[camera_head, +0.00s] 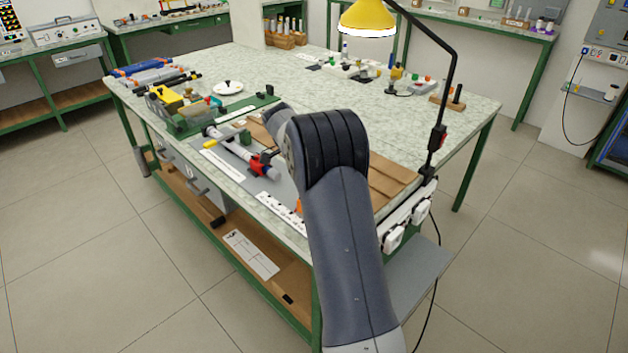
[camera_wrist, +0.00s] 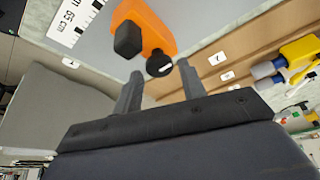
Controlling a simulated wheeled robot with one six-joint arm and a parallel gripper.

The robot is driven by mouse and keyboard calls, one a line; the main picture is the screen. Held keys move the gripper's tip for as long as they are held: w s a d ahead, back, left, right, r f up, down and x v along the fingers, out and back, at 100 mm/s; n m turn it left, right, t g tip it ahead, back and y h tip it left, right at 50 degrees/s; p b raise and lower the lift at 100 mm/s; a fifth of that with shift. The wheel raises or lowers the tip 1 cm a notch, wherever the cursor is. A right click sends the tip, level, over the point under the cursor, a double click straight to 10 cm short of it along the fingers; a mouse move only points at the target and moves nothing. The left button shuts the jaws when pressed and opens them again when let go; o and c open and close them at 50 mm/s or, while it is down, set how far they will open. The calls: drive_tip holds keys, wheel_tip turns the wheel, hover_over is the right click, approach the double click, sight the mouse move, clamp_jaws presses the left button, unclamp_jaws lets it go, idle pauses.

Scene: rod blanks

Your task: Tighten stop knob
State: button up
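The orange stop (camera_wrist: 150,25) shows at the top of the wrist view, with a black square block (camera_wrist: 127,40) on its left side. A round black knob (camera_wrist: 159,65) sits at its near end. My gripper (camera_wrist: 159,70) is open, with one finger on each side of the knob. The fingers look apart from the knob, though contact on the right is hard to judge. In the head view only a sliver of the orange stop (camera_head: 299,205) shows beside my arm, which hides my gripper and the knob.
A printed scale (camera_wrist: 72,22) marked 65 cm runs beside the stop. Yellow-handled tools (camera_wrist: 300,52) lie to the right. On the bench (camera_head: 300,85), a pale rod with a red clamp (camera_head: 262,165) lies left of my arm. A yellow lamp (camera_head: 367,18) overhangs the bench's right side.

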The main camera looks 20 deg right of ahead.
drive_tip(key=v, duration=0.9)
drive_tip(key=shift+r, duration=0.35)
drive_tip(key=shift+f, duration=0.1)
drive_tip(key=x, duration=1)
drive_tip(key=shift+f, duration=0.3)
drive_tip(key=shift+r, duration=0.1)
drive_tip(key=n, duration=0.2)
drive_tip(key=n+t, duration=0.1)
drive_tip(key=n, duration=0.1)
drive_tip(key=shift+s+t+p, duration=0.2)
drive_tip(key=shift+t+p, duration=0.1)
drive_tip(key=n+t+y+p, duration=0.1)
drive_tip(key=n+p, duration=0.1)
drive_tip(key=n, duration=0.2)
drive_tip(key=shift+s+d, duration=0.1)
drive_tip(key=n+p, duration=0.2)
drive_tip(key=n+t+y+p, duration=0.1)
drive_tip(key=n+p, duration=0.2)
drive_tip(key=shift+s+d+t+y, duration=0.1)
drive_tip(key=shift+d+t+y, duration=0.05)
drive_tip(key=shift+t+y, duration=0.15)
drive_tip(key=shift+d+n+t+y+p, duration=0.15)
drive_tip(key=shift+n+y+p, duration=0.35)
drive_tip(key=shift+n, duration=0.7)
drive_tip(key=shift+n+t+y+p, duration=0.15)
drive_tip(key=shift+n+y+p, duration=0.3)
drive_tip(key=shift+n, duration=0.75)
